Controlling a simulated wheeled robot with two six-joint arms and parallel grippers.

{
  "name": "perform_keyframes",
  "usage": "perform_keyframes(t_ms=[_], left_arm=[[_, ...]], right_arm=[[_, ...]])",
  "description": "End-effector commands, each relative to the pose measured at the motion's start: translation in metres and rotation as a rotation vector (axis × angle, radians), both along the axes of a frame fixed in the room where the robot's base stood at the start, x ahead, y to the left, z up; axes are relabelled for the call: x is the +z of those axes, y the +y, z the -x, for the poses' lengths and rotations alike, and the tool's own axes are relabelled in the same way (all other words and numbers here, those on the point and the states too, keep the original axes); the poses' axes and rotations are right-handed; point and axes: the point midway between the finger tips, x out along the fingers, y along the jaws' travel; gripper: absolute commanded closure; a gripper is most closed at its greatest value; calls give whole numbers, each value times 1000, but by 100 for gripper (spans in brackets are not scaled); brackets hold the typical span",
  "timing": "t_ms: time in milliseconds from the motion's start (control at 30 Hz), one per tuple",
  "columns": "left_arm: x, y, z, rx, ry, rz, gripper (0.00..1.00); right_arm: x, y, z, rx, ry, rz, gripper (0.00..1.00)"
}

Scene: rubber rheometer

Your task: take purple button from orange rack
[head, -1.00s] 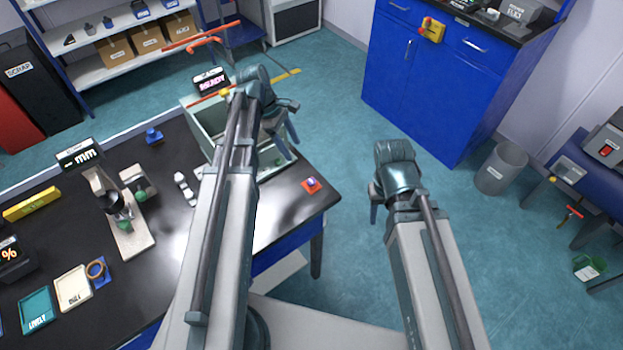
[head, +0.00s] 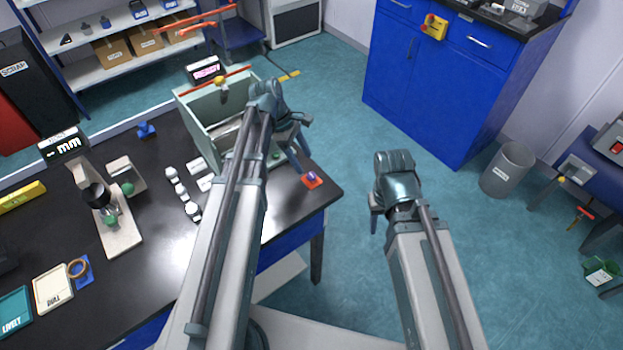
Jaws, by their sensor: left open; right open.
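The purple button (head: 311,176) sits on the small orange rack (head: 314,183) near the right corner of the black table. My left gripper (head: 302,172) is open, pointing down just left of the purple button and close to it. I cannot tell whether its fingers touch the button or the rack. My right gripper (head: 374,222) hangs over the floor to the right of the table, away from the rack. It is open and mostly hidden behind its own wrist.
A pale green open box (head: 197,132) stands behind my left arm. White pieces (head: 192,211), a gauge stand (head: 118,228) and labelled trays (head: 52,287) are on the black table (head: 150,275). A blue cabinet (head: 428,90) stands beyond open floor.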

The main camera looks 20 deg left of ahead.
Motion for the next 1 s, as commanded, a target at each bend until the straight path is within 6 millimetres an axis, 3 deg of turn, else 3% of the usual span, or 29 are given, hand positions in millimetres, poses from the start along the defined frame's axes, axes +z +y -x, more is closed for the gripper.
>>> perform_keyframes(t_ms=[433,767,1000], left_arm=[[-45,-17,2,-2,-1,0,30],[-47,-20,2,0,0,0,30],[-47,-20,2,0,0,0,73]], right_arm=[[-45,0,0,0,0,0,50],[-47,0,0,0,0,0,50],[-47,0,0,0,0,0,50]])
